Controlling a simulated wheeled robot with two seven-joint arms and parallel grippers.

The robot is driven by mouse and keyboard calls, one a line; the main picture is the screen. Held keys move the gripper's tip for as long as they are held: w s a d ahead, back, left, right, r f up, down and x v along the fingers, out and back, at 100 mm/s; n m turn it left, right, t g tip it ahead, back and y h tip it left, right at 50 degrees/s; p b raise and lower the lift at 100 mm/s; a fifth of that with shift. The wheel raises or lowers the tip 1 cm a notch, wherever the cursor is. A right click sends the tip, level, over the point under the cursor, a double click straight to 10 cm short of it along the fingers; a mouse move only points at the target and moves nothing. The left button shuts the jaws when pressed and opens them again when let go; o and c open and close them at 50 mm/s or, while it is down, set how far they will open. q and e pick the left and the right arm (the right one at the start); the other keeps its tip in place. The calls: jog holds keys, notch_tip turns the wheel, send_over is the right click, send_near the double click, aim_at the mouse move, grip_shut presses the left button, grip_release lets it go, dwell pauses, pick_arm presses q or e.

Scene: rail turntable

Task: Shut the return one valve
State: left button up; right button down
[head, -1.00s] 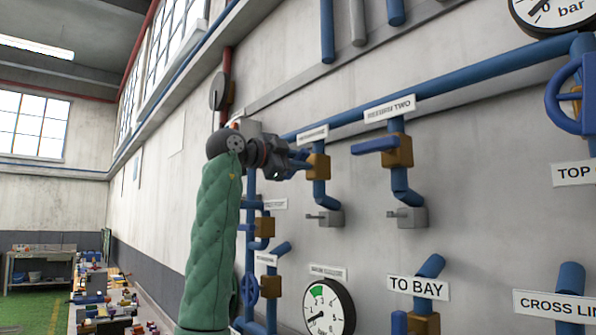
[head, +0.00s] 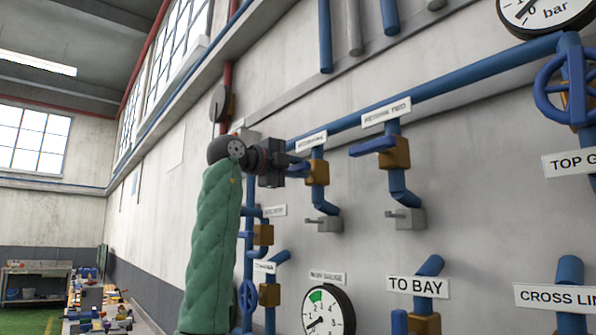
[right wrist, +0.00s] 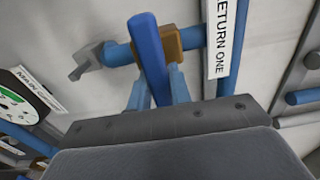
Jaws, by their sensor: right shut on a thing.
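The return one valve has a brass-coloured body (head: 318,172) on a blue vertical pipe, below a white label (head: 311,140). The right wrist view shows the body (right wrist: 185,40) beside the label RETURN ONE (right wrist: 217,40). Its blue lever (right wrist: 150,50) lies across the pipe line and reaches toward my gripper. My right gripper (head: 300,169) comes from the left and is shut on the lever, with its blue fingers (right wrist: 159,92) on either side of it. In the head view the gripper hides most of the lever. My left gripper is out of view.
The return two valve (head: 397,152), with a blue lever pointing left, is to the right. A small grey tap (head: 323,225) sits below return one, and a round gauge (head: 328,312) lower down. Blue pipes, a handwheel (head: 568,88) and other valves crowd the wall.

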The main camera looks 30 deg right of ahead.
dwell(0.3)
jog(key=c, duration=1.3)
grip_release()
jog(key=shift+a, duration=0.1)
jog(key=shift+a+f, duration=0.1)
jog(key=shift+a, duration=0.05)
pick_arm(q)
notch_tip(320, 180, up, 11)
jog(key=b, duration=0.2)
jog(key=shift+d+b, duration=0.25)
jog(key=shift+b, duration=0.05)
pick_arm(e)
jog(key=a, duration=0.7)
jog(key=shift+s+a, duration=0.15)
jog(key=shift+s, duration=0.15)
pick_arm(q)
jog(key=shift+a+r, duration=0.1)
